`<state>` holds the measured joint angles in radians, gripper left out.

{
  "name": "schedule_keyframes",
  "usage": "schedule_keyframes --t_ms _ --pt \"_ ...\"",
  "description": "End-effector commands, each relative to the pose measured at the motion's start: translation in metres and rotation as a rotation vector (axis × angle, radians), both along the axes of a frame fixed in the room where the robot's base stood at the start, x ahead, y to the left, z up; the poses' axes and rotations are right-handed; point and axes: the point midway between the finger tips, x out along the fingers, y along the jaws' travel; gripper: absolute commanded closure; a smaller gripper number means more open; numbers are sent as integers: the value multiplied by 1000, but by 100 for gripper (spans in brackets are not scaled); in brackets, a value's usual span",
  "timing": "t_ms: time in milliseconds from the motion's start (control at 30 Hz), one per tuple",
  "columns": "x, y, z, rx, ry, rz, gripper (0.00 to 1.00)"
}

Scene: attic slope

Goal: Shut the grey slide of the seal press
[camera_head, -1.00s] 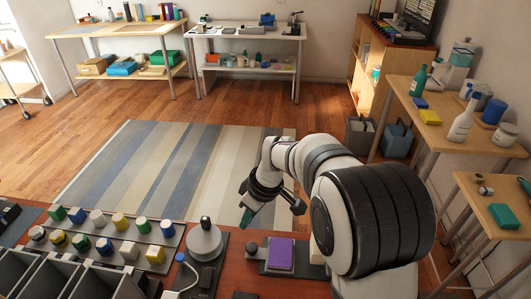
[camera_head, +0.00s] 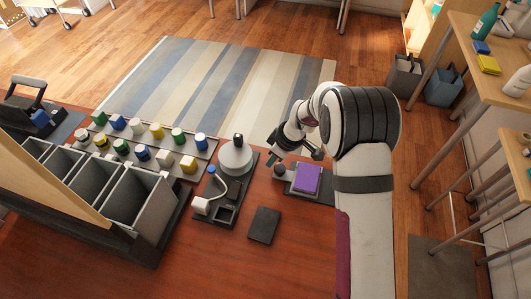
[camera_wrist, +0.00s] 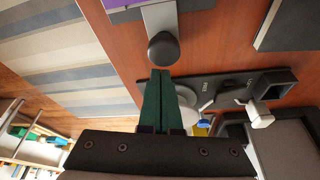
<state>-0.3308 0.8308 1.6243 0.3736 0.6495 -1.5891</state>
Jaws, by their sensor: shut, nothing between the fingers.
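The seal press has a purple block (camera_head: 307,180) on a dark base at the right of the red-brown table. Its grey slide (camera_wrist: 160,18) shows in the wrist view as a flat strip sticking out from under the purple part. A round dark knob (camera_wrist: 163,49) sits on the slide's outer end; it also shows in the head view (camera_head: 280,169), left of the purple block. My gripper (camera_wrist: 161,74) has its dark green fingers together and empty. In the wrist view the tips are just below the knob; contact cannot be told. In the head view my gripper (camera_head: 269,160) is just left of the knob.
A device with a round grey dome (camera_head: 235,158) and a pale lever stands left of the press. A dark flat plate (camera_head: 264,225) lies in front. A rack of coloured knobs (camera_head: 150,145) and a grey bin unit (camera_head: 135,205) are farther left. The table front is clear.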

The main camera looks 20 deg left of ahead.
Motion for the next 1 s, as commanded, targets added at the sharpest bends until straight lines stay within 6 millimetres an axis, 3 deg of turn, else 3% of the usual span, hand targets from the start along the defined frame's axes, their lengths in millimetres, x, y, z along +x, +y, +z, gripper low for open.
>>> schedule_keyframes --t_ms 400,800,900,1000 --pt "0 -8 0 0 1 -2 100" --pt "0 -102 0 0 2 -5 100" --pt "0 -115 0 0 1 -3 100" --pt "-1 -115 0 0 1 0 100"
